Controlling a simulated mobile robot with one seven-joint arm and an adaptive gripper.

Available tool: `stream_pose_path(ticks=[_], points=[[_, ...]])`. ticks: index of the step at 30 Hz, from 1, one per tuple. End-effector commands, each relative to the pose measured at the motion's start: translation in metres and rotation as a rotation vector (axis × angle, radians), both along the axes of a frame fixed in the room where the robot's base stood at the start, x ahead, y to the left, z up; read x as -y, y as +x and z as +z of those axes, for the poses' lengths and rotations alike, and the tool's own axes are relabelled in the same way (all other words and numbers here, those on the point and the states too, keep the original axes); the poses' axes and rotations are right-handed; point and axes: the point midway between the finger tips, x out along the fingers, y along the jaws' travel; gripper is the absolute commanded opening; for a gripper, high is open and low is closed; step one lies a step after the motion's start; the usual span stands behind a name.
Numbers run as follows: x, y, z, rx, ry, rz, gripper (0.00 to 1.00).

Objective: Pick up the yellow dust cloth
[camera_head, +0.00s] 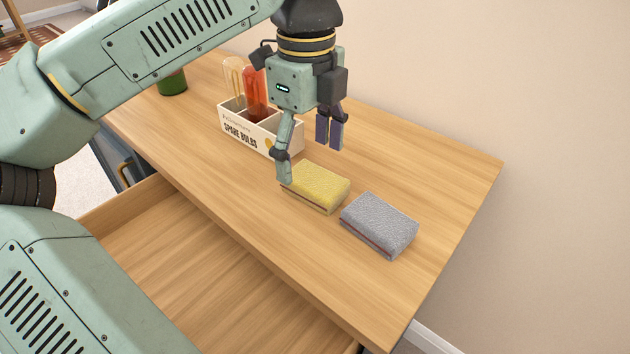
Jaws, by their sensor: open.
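The yellow dust cloth (318,186) is a folded, textured block lying on the wooden tabletop, left of a similar grey folded cloth (379,224). My gripper (307,163) points down above the tabletop with its fingers spread. Its near, green finger overlaps the left end of the yellow cloth in the picture. Its far, dark finger is over the table behind the cloth. I cannot tell whether the near finger touches the cloth. Nothing is between the fingers.
A white box (236,128) labelled "SPARE BULBS" holds bulbs close behind and left of the gripper. A green pot (172,82) stands farther left. An open, empty drawer (190,265) juts out below the table's front edge. The tabletop (440,165) at right is clear, with a wall behind.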

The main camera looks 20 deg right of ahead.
Motion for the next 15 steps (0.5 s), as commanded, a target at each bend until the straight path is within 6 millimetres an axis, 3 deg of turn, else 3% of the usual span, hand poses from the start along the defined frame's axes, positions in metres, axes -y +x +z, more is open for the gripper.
stream_pose_path(ticks=[9, 15], points=[[0.007, 0.002, -0.042, -0.004, 0.000, -0.002, 0.75], [0.007, 0.002, -0.051, 0.000, 0.000, -0.001, 0.75]])
